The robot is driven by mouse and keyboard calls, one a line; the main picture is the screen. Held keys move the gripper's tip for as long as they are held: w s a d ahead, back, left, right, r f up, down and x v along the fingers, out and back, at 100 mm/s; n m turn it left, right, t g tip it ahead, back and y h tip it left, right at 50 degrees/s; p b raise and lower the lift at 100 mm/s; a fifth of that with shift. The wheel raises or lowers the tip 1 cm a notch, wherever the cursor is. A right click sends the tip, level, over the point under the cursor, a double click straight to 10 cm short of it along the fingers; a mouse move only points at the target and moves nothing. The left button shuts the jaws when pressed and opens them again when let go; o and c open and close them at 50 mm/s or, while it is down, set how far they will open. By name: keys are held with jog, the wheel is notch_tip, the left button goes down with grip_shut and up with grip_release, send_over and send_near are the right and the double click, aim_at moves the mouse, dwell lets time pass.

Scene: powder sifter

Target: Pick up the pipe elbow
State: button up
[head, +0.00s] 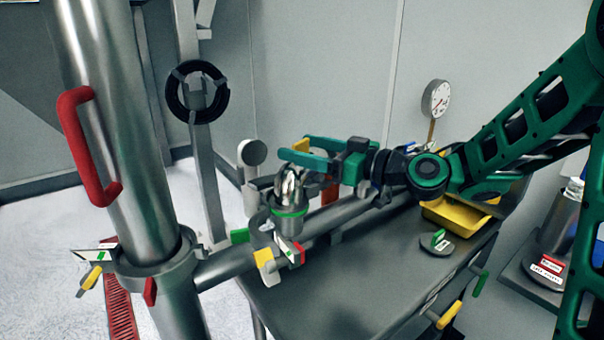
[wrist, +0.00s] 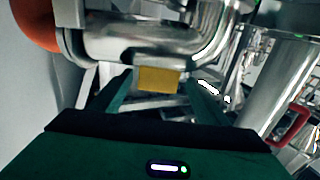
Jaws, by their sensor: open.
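The pipe elbow (head: 291,184) is a shiny metal bend. In the head view it shows just above a green-ringed vertical fitting (head: 288,220). My gripper (head: 295,150) is above the elbow in that view, its green fingers apart. In the wrist view a shiny curved pipe, seemingly the elbow (wrist: 205,35), crosses the top beyond the fingertips. My gripper (wrist: 160,80) is open there, with a yellow block (wrist: 158,79) showing between the fingers. I see nothing held. I cannot tell whether a finger touches the elbow; part of it is cut off by the wrist view's edge.
A thick vertical pipe (head: 120,130) with a red handle (head: 88,145) stands at left. A metal table (head: 350,285) carries a yellow tray (head: 455,220) and a round lid (head: 436,244). A dial gauge (head: 436,100) stands behind. An orange part (wrist: 38,22) is at the wrist view's upper left.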

jog(key=x, duration=0.5)
jog(key=shift+w+r, duration=0.2)
jog(key=shift+r, duration=0.05)
jog(key=shift+c, duration=0.6)
grip_shut()
